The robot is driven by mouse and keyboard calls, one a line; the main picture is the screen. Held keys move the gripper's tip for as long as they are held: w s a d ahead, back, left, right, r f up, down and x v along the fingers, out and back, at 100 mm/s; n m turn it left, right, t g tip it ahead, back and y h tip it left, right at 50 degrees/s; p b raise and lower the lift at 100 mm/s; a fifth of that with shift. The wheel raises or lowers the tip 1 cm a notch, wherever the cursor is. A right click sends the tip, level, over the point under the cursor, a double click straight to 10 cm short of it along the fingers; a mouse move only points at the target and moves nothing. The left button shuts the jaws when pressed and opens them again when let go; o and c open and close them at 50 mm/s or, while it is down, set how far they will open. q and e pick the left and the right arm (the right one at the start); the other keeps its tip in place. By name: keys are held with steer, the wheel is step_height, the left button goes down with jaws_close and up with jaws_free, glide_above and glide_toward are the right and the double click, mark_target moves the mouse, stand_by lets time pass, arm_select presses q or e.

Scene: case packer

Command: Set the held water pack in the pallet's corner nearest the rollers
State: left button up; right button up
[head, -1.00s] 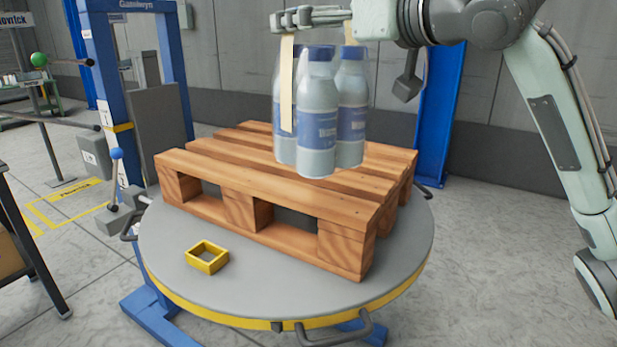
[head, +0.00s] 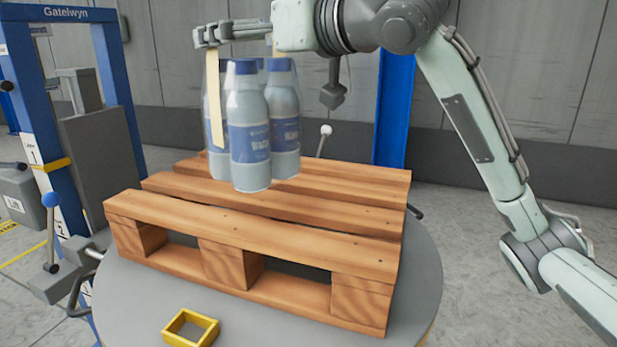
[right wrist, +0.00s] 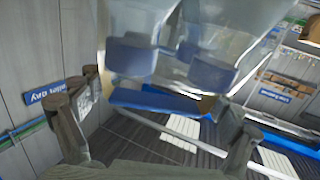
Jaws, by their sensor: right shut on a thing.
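The water pack (head: 250,135) is a wrapped group of clear bottles with blue caps and blue labels and a pale carry strap. It hangs upright below my right gripper (head: 235,33), which is shut on it. The pack is over the left-middle part of the wooden pallet (head: 300,248); I cannot tell whether its base touches the slats. In the right wrist view the pack (right wrist: 140,55) shows blurred between the fingers of my right gripper (right wrist: 160,130). My left gripper is out of view. No rollers can be made out clearly in the head view.
The pallet sits on a round grey turntable (head: 130,290). A yellow square frame (head: 190,328) lies on the turntable in front of the pallet. A blue machine post (head: 40,120) stands at the left, with a blue-knobbed lever (head: 50,200). The pallet's right side is clear.

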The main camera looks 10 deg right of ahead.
steer(key=shift+r, duration=0.25)
steer(key=shift+d+f, duration=0.25)
steer(key=shift+d, duration=0.15)
arm_select(q)
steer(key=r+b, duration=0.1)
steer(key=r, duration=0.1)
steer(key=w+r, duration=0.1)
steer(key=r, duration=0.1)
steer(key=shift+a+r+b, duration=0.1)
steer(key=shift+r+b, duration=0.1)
steer(key=shift+b, duration=0.2)
arm_select(e)
steer(key=d+f, duration=1)
steer(key=d, duration=0.1)
steer(key=shift+s+f, duration=0.25)
steer(key=shift+s, duration=0.05)
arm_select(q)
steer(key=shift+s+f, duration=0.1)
arm_select(e)
steer(key=o, duration=1.5)
steer(key=shift+a+f, duration=0.1)
steer(key=shift+f, duration=0.15)
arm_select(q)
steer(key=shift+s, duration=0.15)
arm_select(e)
steer(key=shift+o, duration=0.4)
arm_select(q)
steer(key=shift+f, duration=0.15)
arm_select(e)
steer(key=shift+r, duration=0.1)
